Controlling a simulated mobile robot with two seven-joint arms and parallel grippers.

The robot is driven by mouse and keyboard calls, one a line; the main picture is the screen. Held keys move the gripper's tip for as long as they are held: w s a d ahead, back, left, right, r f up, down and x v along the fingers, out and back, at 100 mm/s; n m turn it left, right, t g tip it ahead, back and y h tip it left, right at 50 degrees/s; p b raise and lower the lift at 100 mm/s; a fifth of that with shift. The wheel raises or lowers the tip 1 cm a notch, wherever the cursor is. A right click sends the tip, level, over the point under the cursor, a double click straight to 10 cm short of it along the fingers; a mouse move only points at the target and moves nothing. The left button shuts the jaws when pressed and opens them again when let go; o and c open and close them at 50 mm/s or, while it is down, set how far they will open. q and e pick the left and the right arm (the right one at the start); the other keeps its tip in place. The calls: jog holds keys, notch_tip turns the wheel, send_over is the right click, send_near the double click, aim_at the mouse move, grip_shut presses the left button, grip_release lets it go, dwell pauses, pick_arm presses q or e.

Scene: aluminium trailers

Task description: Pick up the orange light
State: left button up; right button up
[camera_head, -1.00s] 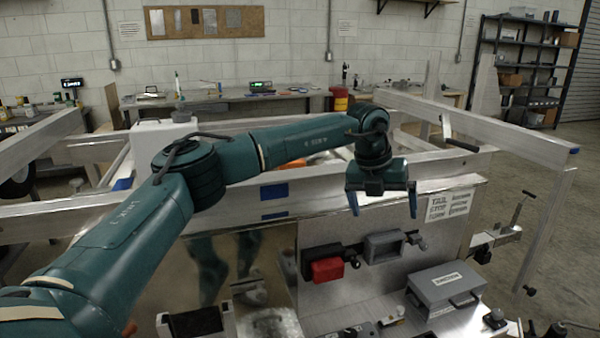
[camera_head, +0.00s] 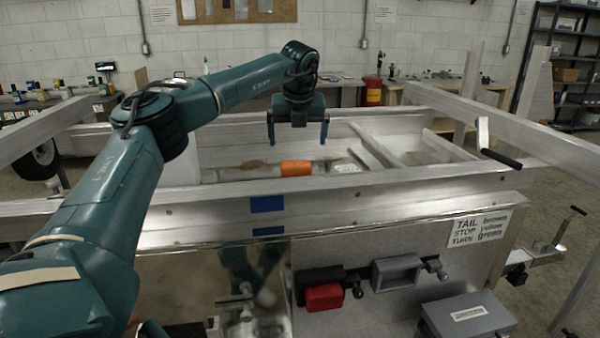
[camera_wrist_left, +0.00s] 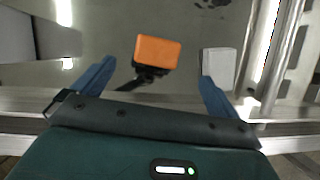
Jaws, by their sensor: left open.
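The orange light (camera_head: 296,168) lies inside the trailer frame, just behind its front rail, in the head view. In the left wrist view the orange light (camera_wrist_left: 157,51) is a rounded block with a dark bracket or cable at its lower edge. My left gripper (camera_head: 297,140) is open and empty, pointing down above the orange light, with a gap between them. In the left wrist view the light appears between the two blue fingers of the gripper (camera_wrist_left: 157,74), a little beyond their tips. My right gripper is not in view.
The aluminium front rail (camera_head: 350,203) runs close in front of the light. A white block (camera_wrist_left: 219,66) lies to its right in the wrist view. A red light (camera_head: 324,297) and grey box (camera_head: 396,271) are mounted on the near panel. A grey case (camera_head: 468,316) sits lower right.

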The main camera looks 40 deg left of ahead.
aim_at(296, 162)
pick_arm(q)
jog(key=p+x, duration=0.1)
jog(key=x, duration=0.3)
jog(key=p+x, duration=0.1)
jog(key=x, duration=0.4)
jog(key=shift+s+a+f, duration=0.1)
jog(key=shift+s+f, duration=0.05)
jog(key=shift+f, duration=0.2)
jog(key=c, duration=1)
jog(key=shift+c, duration=0.7)
jog(key=shift+r, duration=0.2)
